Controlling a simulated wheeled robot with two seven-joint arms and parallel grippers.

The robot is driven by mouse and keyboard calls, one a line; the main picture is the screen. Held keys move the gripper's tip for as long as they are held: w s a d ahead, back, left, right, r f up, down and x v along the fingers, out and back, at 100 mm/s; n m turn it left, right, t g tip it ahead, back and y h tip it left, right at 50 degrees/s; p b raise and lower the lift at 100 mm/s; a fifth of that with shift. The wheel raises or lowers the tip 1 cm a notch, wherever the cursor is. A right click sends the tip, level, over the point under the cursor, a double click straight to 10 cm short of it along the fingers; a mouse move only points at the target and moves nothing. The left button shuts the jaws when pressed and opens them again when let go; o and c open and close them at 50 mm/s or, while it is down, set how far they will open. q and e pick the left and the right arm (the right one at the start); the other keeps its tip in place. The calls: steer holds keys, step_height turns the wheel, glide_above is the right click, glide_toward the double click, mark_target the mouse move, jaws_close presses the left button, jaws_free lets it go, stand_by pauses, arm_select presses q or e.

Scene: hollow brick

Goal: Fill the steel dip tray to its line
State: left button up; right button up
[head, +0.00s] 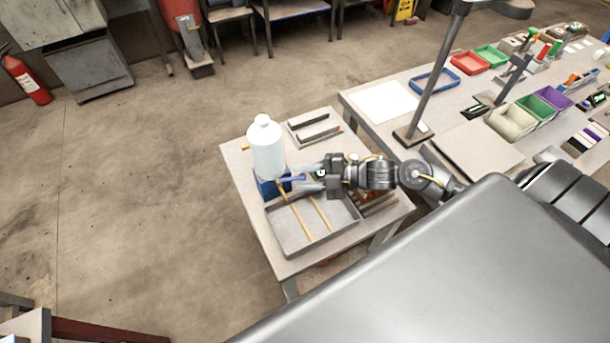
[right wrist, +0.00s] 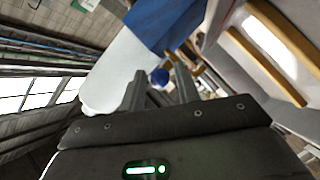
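A white bottle (head: 266,150) stands upright in a blue holder (head: 268,187) on a small table. A blue lever with a rounded end (head: 291,178) sticks out from the holder towards my right gripper; its end shows as a blue knob (right wrist: 160,75) in the right wrist view. The grey steel dip tray (head: 290,238) is in front of the holder, with yellow strips across it. I cannot tell a fill line or liquid level. My right gripper (head: 305,180) reaches in from the right, open, its fingertips on either side of the knob with gaps showing. My left gripper is out of view.
A small grey tray with dark bars (head: 315,127) lies behind the bottle. The small table (head: 240,190) has bare room at its left edge. A long bench (head: 460,135) with a lamp post (head: 436,75) and coloured bins stands to the right.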

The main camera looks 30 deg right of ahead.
steer(key=shift+r+b, duration=0.35)
steer(key=shift+r, duration=0.15)
steer(key=shift+r+b, duration=0.35)
steer(key=shift+r, duration=0.4)
steer(key=s+a+r+p, duration=0.4)
steer(key=s+a+r, duration=0.2)
steer(key=s+r, duration=0.4)
steer(key=shift+s+a+r+p, duration=0.25)
steer(key=shift+s+p, duration=0.15)
steer(key=shift+s, duration=0.85)
